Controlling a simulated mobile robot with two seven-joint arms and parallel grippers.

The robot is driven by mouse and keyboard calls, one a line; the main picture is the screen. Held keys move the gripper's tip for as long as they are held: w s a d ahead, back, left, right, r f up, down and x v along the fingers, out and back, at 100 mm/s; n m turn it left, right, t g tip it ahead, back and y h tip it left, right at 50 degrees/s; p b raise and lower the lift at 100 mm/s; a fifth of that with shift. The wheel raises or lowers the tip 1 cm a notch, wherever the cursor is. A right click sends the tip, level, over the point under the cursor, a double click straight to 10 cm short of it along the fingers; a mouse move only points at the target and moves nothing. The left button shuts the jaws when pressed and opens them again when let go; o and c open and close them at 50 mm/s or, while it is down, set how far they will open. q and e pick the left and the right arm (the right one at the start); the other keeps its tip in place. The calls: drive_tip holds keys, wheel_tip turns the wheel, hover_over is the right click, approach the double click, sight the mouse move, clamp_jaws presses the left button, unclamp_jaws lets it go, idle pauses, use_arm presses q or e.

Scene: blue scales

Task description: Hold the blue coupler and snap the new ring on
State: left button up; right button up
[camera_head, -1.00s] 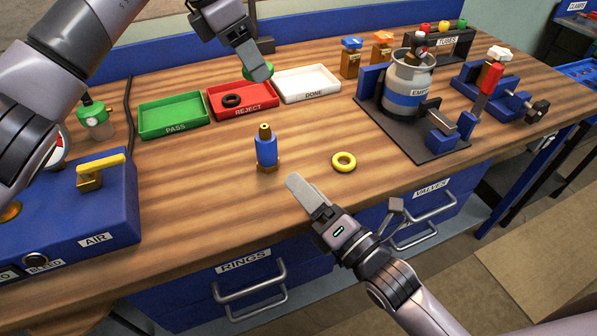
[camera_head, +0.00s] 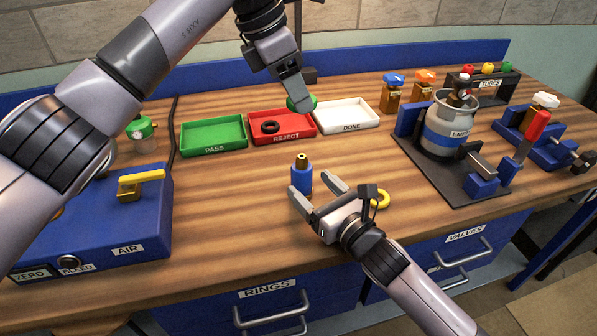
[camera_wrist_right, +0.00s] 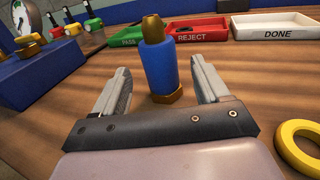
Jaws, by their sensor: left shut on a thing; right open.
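The blue coupler (camera_head: 301,176), with a brass tip and brass hex base, stands upright on the bench; it also shows in the right wrist view (camera_wrist_right: 160,65). My right gripper (camera_head: 318,189) is open, low over the bench. In the right wrist view its fingers (camera_wrist_right: 165,85) point at the coupler, one on each side of it in the picture, with no visible contact. The yellow ring (camera_head: 380,199) lies flat to the right, partly hidden by my right gripper; it shows in the wrist view (camera_wrist_right: 300,146). My left gripper (camera_head: 300,98) is shut on a green thing (camera_head: 302,104), mostly hidden.
Behind the coupler are a green PASS tray (camera_head: 214,146), a red REJECT tray (camera_head: 308,134) holding a black ring (camera_head: 270,127), and a white DONE tray (camera_head: 345,123). A blue AIR box (camera_head: 110,225) is at left. A grey canister (camera_head: 447,125) stands in a fixture at right.

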drive_tip(key=shift+x, duration=3.4)
drive_tip(key=shift+s, duration=0.1)
drive_tip(key=c, duration=1.2)
use_arm(q)
hover_over(298, 157)
wheel_tip(298, 157, down, 8)
drive_tip(key=shift+a+f, duration=0.15)
drive_tip(key=shift+f, duration=2.15)
drive_tip(key=shift+f, duration=0.35)
